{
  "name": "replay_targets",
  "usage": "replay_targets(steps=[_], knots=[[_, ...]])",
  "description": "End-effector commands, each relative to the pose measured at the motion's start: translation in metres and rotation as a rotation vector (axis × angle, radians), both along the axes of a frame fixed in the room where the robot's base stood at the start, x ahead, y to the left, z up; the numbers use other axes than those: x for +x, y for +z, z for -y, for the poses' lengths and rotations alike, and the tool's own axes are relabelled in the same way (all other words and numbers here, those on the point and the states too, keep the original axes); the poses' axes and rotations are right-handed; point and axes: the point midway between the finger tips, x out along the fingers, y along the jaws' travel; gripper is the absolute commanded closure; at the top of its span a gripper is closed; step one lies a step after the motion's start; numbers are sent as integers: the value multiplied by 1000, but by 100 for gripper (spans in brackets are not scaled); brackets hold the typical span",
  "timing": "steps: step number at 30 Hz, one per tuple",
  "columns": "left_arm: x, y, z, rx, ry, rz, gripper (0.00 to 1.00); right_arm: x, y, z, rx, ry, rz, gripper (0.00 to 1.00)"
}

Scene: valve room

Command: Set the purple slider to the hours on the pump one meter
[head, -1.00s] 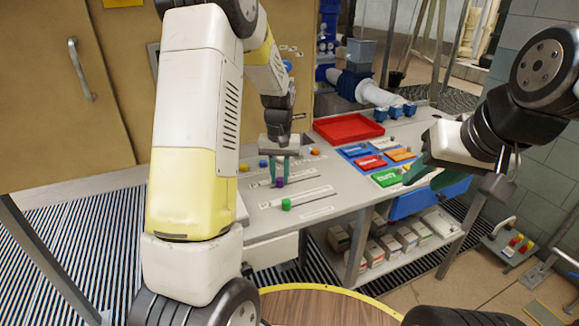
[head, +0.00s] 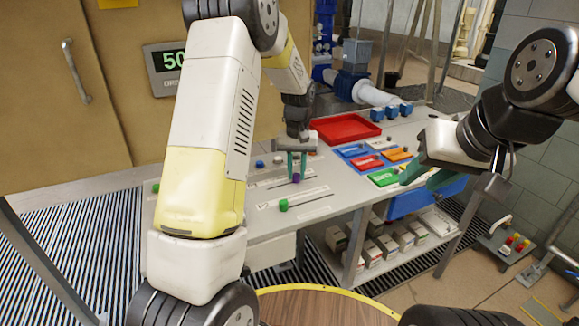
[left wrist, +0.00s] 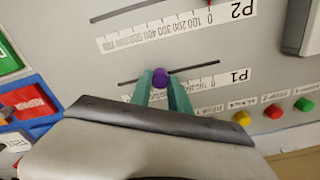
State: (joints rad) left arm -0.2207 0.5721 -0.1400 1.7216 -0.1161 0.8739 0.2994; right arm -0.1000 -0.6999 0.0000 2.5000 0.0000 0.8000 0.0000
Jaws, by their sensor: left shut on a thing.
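The purple slider (head: 296,178) sits on its slot on the grey bench panel, toward the slot's right part. In the left wrist view the purple knob (left wrist: 160,77) is on the slot beside the P1 scale (left wrist: 215,88), whose numbers are partly hidden by a finger. My left gripper (head: 297,165) is shut on the knob, with a green finger on each side. A wall display (head: 165,68) shows 50 at its visible part; my left arm hides the rest, and I cannot tell which meter it is. My right gripper (head: 425,176) is open and empty beside the bench's right part.
A green slider (head: 283,205) sits on a nearer slot. The P2 scale (left wrist: 165,30) runs parallel to P1. Yellow, red and green buttons (left wrist: 273,111) are near.

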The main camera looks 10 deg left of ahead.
Motion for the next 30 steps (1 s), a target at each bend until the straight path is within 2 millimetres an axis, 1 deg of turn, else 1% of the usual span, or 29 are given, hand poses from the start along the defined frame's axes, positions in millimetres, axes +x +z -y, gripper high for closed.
replay_targets(steps=[1, 3, 6, 9, 16, 17, 18, 20, 30], knots=[[8, 0, 12, -1, -5, 4, 100, 0, 0, 0, 0, 0, 0, 64], [16, 0, 23, -1, -3, 2, 100, 0, 0, 0, 0, 0, 0, 64], [22, 0, 33, -1, -2, 2, 100, 0, 0, 0, 0, 0, 0, 64], [24, 1, 35, -1, 0, 2, 100, 0, 0, 0, 0, 0, 0, 64], [23, 1, 35, -1, 0, 2, 100, 0, 0, 0, 0, 0, 0, 64], [23, 1, 35, -1, 0, 2, 76, 0, 0, 0, 0, 0, 0, 64], [23, 1, 35, -1, 0, 1, 68, 0, 0, 0, 0, 0, 0, 64], [23, 1, 35, -1, 0, 1, 56, 0, 0, 0, 0, 0, 0, 64], [23, 2, 35, -1, 0, 1, 55, 0, 0, 0, 0, 0, 0, 64]])
